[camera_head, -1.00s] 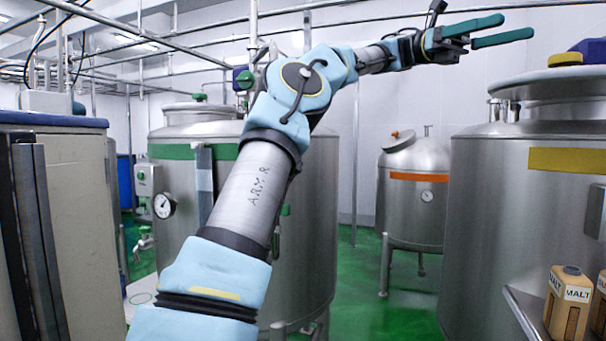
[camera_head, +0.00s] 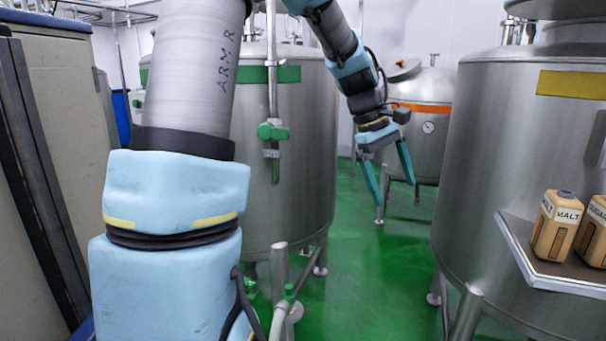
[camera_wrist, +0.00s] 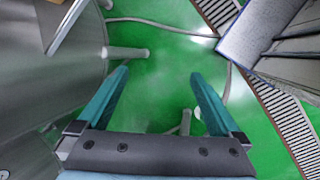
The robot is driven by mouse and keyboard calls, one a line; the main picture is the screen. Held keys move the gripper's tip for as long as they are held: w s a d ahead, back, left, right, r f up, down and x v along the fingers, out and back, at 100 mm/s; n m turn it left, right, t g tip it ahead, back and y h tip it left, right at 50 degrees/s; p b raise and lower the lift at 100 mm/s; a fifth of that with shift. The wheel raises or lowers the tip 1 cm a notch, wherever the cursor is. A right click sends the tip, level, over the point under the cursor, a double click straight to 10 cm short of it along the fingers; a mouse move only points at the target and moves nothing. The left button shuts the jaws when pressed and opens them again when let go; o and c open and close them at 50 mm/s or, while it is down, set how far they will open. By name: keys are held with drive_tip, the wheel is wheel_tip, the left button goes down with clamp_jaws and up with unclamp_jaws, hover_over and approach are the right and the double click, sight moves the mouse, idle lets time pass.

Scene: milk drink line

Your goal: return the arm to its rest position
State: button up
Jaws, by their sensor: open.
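My gripper (camera_head: 393,192) shows in the head view at the centre right, hanging from my bent arm. Its two teal fingers point down and stand apart, with nothing between them. In the wrist view my gripper (camera_wrist: 158,85) is also open and empty above the green floor. My arm rises at the left of the head view, leaves the picture at the top, and comes back down to the gripper.
A steel tank with a green band (camera_head: 285,150) stands behind my arm. A smaller tank with an orange band (camera_head: 432,112) is behind the gripper. Green floor (camera_head: 375,290) is open below.

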drive_tip(key=s+a+f+m+t+y, duration=0.1)
drive_tip(key=a+f, duration=0.3)
drive_tip(key=a, duration=0.4)
drive_tip(key=s+a+f+m+t+y, duration=0.1)
drive_tip(key=s+a+f+m, duration=0.2)
drive_tip(key=a, duration=0.6)
drive_tip(key=s+a+f+m+t+y, duration=0.1)
drive_tip(key=s+a+f, duration=0.3)
drive_tip(key=a, duration=0.4)
drive_tip(key=shift+s+a+f+m+y+b, duration=0.15)
drive_tip(key=shift+f+m+y+b, duration=0.25)
drive_tip(key=shift+f+y, duration=0.15)
drive_tip(key=shift+c, duration=0.2)
